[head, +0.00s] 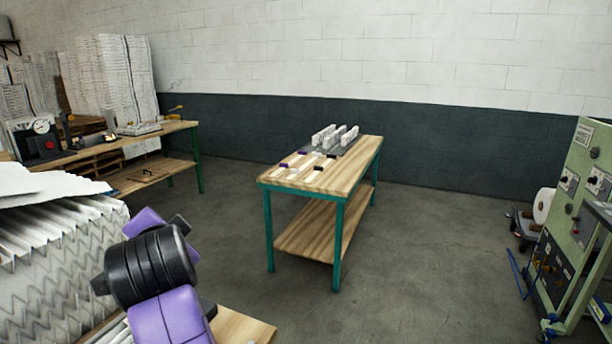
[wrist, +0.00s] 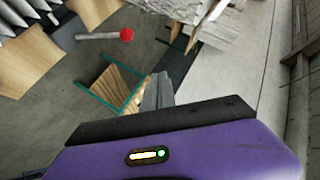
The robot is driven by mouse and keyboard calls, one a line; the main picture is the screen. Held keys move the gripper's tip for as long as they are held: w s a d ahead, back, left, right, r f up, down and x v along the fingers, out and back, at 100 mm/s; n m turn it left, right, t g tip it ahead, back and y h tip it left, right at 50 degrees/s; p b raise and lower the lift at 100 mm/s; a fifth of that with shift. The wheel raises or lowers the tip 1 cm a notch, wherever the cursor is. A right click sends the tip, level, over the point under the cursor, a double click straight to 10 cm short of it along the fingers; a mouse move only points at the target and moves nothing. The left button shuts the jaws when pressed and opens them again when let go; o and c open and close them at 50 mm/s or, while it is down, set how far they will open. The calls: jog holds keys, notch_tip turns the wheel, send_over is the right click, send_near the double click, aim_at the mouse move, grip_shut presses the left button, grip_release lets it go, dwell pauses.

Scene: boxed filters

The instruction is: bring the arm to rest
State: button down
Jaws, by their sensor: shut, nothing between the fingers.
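My arm shows in the head view as purple and black links at the lower left, in front of a stack of white pleated filter material (head: 60,265). The gripper end is not clear in the head view. In the wrist view my gripper (wrist: 158,92) is shut, its two grey fingers together with nothing between them. It points out over open floor, and no object touches the fingers.
A wooden table with green legs (head: 350,172) stands mid-room, bearing white boxes (head: 335,138) and small flat pieces. A workbench (head: 165,130) is at the left. A green machine cabinet (head: 575,220) stands at the right. The floor (head: 440,270) between is clear.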

jog(key=s+d+f+n+t+y, duration=0.1)
jog(key=s+d+f+n+t, duration=0.15)
jog(key=s+d+f, duration=0.45)
jog(key=s+d+f+n+t, duration=0.2)
jog(key=s+d+n, duration=0.1)
jog(key=d, duration=0.8)
jog(key=s+d+f+n+t+y, duration=0.1)
jog(key=s+d+f+n+t, duration=0.15)
jog(key=s+d+f, duration=0.5)
jog(key=s+d+f+m+g+h, duration=0.1)
jog(key=s+d+h, duration=0.3)
jog(key=s+d, duration=0.7)
jog(key=s+d+f+m+g+h, duration=0.1)
jog(key=s+d+f+g+h, duration=0.2)
jog(key=s+d, duration=0.8)
jog(key=s+f+h, duration=0.1)
jog(key=s, duration=0.6)
jog(key=shift+s+d, duration=0.25)
jog(key=shift+d, duration=0.1)
